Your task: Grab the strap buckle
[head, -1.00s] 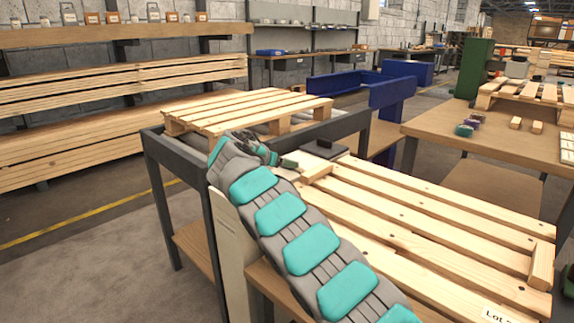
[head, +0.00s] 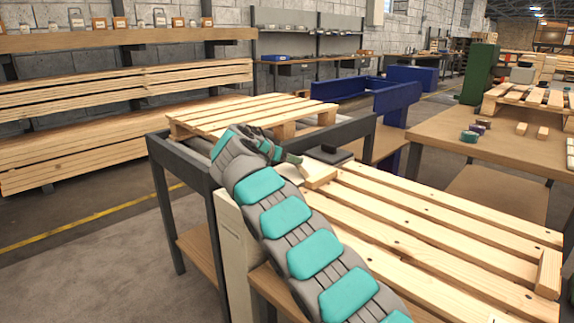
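I cannot make out a strap buckle for certain in the head view. My gripper (head: 287,157), at the end of my grey and teal arm, is over the far left end of the near pallet (head: 430,221), beside a short wooden block (head: 318,174). It is small and partly covered by my own wrist, so its opening and anything between its fingers are hidden. A dark flat thing (head: 331,154) lies just beyond it. Small teal (head: 469,136) and purple (head: 479,128) pieces lie on the right-hand table, too small to identify.
Another pallet (head: 255,115) lies on the dark-framed gantry table (head: 186,158) behind my gripper. Blue side rails (head: 398,97) stand beyond. The wooden table (head: 500,146) is at right, and stacked planks (head: 120,82) line the left wall. Floor at lower left is clear.

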